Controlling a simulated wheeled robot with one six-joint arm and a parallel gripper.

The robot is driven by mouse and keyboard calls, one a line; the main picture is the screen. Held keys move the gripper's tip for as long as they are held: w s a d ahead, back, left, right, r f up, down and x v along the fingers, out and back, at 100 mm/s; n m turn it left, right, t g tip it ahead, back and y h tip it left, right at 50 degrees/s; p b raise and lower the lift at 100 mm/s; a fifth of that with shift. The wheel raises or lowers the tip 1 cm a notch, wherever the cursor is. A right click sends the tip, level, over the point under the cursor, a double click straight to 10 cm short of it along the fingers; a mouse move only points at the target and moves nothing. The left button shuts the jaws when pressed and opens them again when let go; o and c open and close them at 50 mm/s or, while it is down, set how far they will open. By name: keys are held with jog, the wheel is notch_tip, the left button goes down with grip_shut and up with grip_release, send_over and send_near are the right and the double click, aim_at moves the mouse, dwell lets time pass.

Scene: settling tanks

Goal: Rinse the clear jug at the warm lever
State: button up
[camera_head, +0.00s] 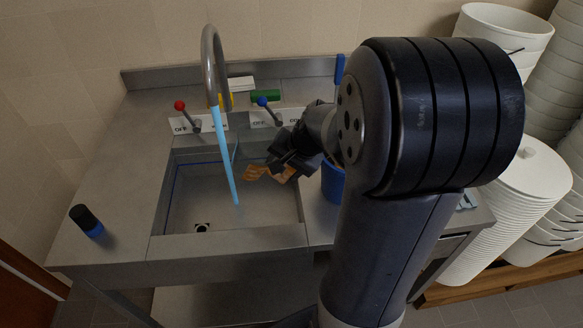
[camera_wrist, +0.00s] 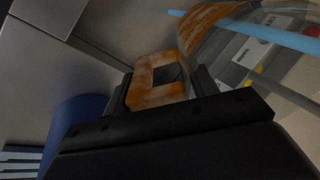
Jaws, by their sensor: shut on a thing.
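My gripper (camera_head: 287,160) is over the right part of the sink, shut on the orange-brown stained handle (camera_wrist: 152,92) of the clear jug. The jug's see-through body (camera_wrist: 215,50) shows at the upper right of the wrist view, with an orange-brown stain. In the head view the jug is faint and its handle (camera_head: 262,173) shows best. A blue water stream (camera_head: 222,145) falls from the curved spout (camera_head: 208,62) into the sink, at the jug's left side; I cannot tell if it enters the jug.
The sink basin (camera_head: 185,205) has a dark drain (camera_head: 202,227). A blue bucket (camera_head: 332,183) is right of the basin, partly behind my arm. A green sponge (camera_head: 265,95) lies at the back. White bucket stacks (camera_head: 522,165) stand right.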

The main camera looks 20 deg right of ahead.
aim_at(257, 154)
jog(key=shift+w+a+f+p, duration=0.25)
jog(key=shift+w+a, duration=0.4)
jog(key=shift+w, duration=0.75)
jog(key=shift+w+a+f+p, duration=0.2)
jog(key=shift+w+a+f, duration=0.35)
jog(key=shift+w, duration=0.9)
jog(key=shift+w+a+f+p, duration=0.2)
jog(key=shift+w+a, duration=0.6)
jog(key=shift+w, duration=0.6)
jog(key=shift+w+d, duration=0.1)
jog(key=shift+d, duration=0.1)
jog(key=shift+w+d, duration=0.15)
jog(key=shift+d, duration=0.2)
jog(key=shift+a, duration=0.1)
jog(key=shift+s+a, duration=0.25)
jog(key=shift+a, duration=0.2)
